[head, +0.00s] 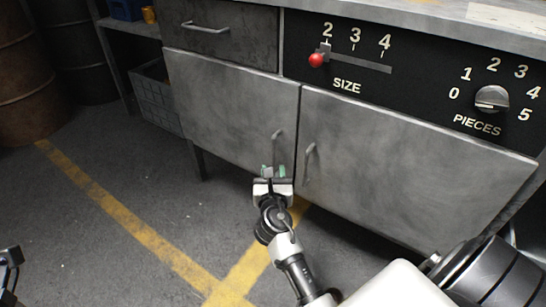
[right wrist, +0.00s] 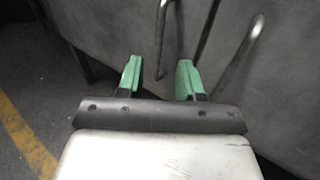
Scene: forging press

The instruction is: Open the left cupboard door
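The left cupboard door (head: 225,112) is a grey metal panel and looks closed. Its bar handle (head: 275,142) is near its right edge; the handle also shows in the right wrist view (right wrist: 163,35). My right gripper (head: 273,171) is at the lower end of this handle. In the right wrist view my right gripper (right wrist: 160,75) has its green fingers apart, and the handle's lower end appears between them, with gaps on both sides. A dark part at the lower left edge of the head view seems to be my left gripper (head: 9,262); its finger state is unclear.
The right cupboard door (head: 400,160) has its own handle (head: 307,163) close by on the right. A drawer (head: 220,30) is above the left door. A grey crate (head: 155,95) and barrels (head: 30,80) stand left. The floor in front is clear.

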